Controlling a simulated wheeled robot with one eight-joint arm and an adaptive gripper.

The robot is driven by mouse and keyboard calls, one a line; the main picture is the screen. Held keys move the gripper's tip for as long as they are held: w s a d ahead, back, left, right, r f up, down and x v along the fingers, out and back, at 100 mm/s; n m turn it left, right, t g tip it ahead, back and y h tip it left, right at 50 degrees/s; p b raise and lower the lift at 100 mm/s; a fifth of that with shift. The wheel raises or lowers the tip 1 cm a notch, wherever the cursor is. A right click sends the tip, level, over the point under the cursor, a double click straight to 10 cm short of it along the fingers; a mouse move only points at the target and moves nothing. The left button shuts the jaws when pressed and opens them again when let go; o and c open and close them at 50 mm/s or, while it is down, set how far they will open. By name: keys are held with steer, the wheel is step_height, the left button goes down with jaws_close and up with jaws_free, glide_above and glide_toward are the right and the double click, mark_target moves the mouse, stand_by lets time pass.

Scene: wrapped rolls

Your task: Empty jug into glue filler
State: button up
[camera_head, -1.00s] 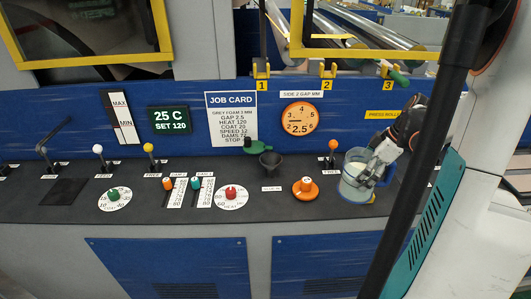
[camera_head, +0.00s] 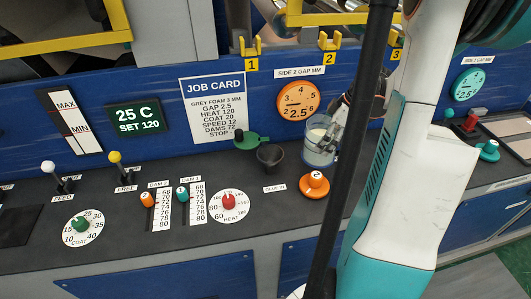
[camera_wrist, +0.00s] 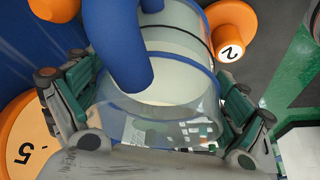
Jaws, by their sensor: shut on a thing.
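The jug (camera_head: 317,155) is clear with a blue rim and handle and holds white liquid. It looks roughly upright above and behind the orange knob marked 2. My gripper (camera_head: 340,125) is shut on the jug. In the wrist view the jug (camera_wrist: 170,75) lies between the fingers, with its blue handle (camera_wrist: 118,45) toward the camera. The glue filler is a black funnel-shaped cup (camera_head: 270,156) on the console, just left of the jug and apart from it. A green lid or lever (camera_head: 250,140) sits beside the filler. The inside of the filler is not clear.
The orange knob marked 2 (camera_head: 314,185) stands close below the jug. The orange dial (camera_head: 298,101) and job card (camera_head: 213,110) are on the blue wall behind. Heat (camera_head: 229,203) and dam controls (camera_head: 160,208) lie left of the filler. My arm hides the console to the right.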

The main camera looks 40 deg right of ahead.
mark_target(309, 138)
steer(key=shift+w+f, duration=0.25)
steer(key=shift+f, duration=0.25)
steer(key=shift+a+r, duration=0.1)
steer(key=shift+a, duration=0.1)
steer(key=shift+w+a+g+h+p, duration=0.15)
steer(key=shift+a+g+h+p, duration=0.2)
steer(key=shift+g+h+p, duration=0.35)
steer(key=shift+w+a+r+h+p, duration=0.35)
steer(key=shift+a+r+h+p, duration=0.15)
steer(key=shift+r+h+p, duration=0.3)
steer(key=shift+w+a+f+g+h, duration=0.3)
steer(key=shift+a+f+g+h, duration=0.15)
steer(key=shift+g+h, duration=0.2)
steer(key=shift+w+a+g+h, duration=0.25)
steer(key=shift+a+g+h, duration=0.15)
steer(key=shift+h, duration=0.25)
steer(key=shift+a+b, duration=0.1)
steer(key=shift+b, duration=0.2)
